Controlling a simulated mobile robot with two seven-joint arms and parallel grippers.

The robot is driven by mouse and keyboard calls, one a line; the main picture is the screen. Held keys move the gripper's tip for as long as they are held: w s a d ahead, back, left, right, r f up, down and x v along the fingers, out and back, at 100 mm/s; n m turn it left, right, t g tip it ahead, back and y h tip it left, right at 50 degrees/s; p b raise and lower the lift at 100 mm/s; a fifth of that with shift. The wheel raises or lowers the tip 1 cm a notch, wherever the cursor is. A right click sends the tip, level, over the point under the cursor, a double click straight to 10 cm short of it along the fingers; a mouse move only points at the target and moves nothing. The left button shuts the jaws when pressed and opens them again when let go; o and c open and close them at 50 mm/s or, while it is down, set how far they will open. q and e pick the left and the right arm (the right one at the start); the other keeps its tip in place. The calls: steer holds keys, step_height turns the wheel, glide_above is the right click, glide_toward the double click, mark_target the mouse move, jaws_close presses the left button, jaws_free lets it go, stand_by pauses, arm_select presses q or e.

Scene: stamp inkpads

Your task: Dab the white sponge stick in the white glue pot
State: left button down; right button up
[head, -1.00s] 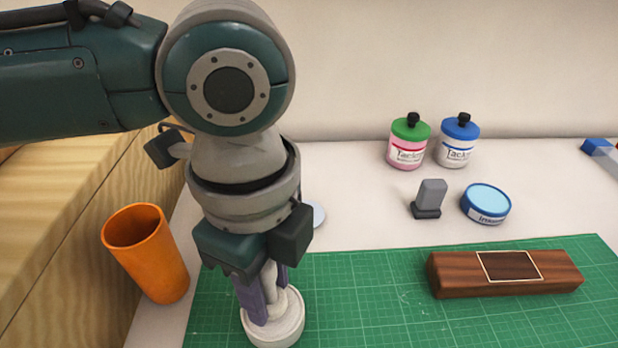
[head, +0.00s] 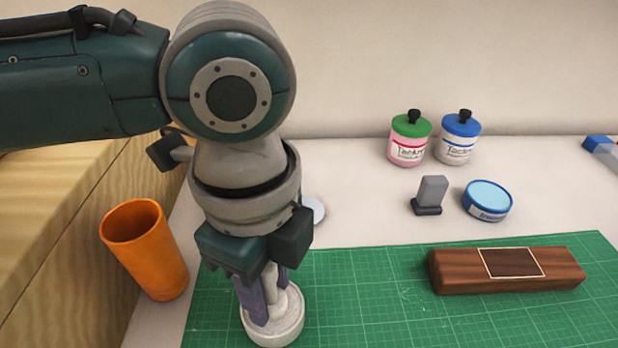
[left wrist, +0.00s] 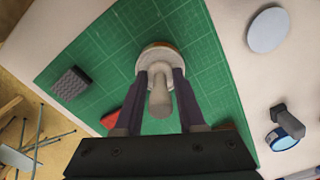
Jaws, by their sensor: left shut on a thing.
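My left gripper (head: 264,292) points down at the front left of the green mat and is shut on the white sponge stick (head: 284,302). In the left wrist view the stick (left wrist: 160,98) is upright between the two purple fingers. Its lower end is at a round, cream-white, low pot (head: 272,330), which sits on the mat and also shows in the left wrist view (left wrist: 160,54). The stick's tip is hidden, so I cannot tell how deep it is or whether it touches the glue. My right gripper is not in view.
An orange cup (head: 146,250) stands left of the gripper. A wooden block (head: 508,270) lies on the green mat (head: 350,300). Behind are a grey stamp (head: 430,194), a blue inkpad (head: 487,200) and two lidded pots (head: 410,138). A dark square pad (left wrist: 69,84) lies near the mat's front.

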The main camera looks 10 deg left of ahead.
arm_select(q)
steer(key=shift+f+p, duration=0.15)
steer(key=shift+p, duration=0.15)
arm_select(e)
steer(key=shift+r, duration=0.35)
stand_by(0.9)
arm_select(q)
step_height(320, 180, up, 7)
steer(key=p, duration=0.8)
steer(key=shift+r, duration=0.2)
steer(key=shift+f, duration=0.1)
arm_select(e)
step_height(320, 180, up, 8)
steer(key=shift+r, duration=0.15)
